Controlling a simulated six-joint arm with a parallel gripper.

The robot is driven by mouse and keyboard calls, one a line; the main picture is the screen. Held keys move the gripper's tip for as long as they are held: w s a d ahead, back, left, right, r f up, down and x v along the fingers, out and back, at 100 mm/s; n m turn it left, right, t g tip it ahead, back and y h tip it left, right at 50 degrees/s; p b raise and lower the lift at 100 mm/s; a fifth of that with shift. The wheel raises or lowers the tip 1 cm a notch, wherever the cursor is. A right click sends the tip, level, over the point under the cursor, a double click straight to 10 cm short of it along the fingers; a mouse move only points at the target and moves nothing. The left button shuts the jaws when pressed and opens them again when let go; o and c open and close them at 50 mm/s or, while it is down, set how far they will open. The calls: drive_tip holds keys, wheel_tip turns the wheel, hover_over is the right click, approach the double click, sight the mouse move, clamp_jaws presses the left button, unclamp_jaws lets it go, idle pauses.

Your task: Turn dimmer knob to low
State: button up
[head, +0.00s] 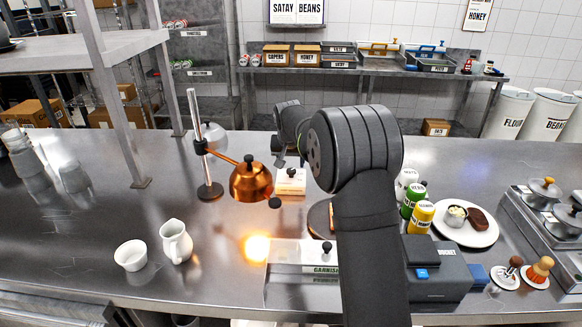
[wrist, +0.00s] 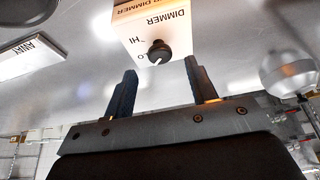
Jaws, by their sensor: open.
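The dimmer is a small white box (head: 290,187) with a black knob (head: 291,172) on the counter, right of the copper lamp (head: 250,182). In the wrist view the box (wrist: 150,18) is at the top, lettered DIMMER. Its round black knob (wrist: 159,53) has "HI" beside it and a partly visible "O". I cannot tell for sure where the knob points. My gripper (wrist: 161,67) is open and empty, its two dark fingers on either side of the knob in the picture, apparently short of it. In the head view my gripper is small and partly hidden by my arm.
The lamp hangs from a stand (head: 203,150) left of the dimmer. A white pitcher (head: 176,241) and bowl (head: 130,255) stand left. The counter's left middle is clear.

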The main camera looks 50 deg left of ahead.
drive_tip(key=v, duration=1.3)
drive_tip(key=shift+r, duration=0.3)
drive_tip(key=shift+s+d, duration=0.1)
drive_tip(key=w+d+f+t+y, duration=0.2)
drive_tip(key=w+f, duration=0.2)
drive_tip(key=w, duration=0.1)
drive_tip(key=n+y, duration=0.4)
drive_tip(key=y, duration=0.3)
approach(292, 171)
drive_tip(key=x, duration=0.8)
drive_tip(key=shift+f, duration=0.1)
drive_tip(key=c, duration=1)
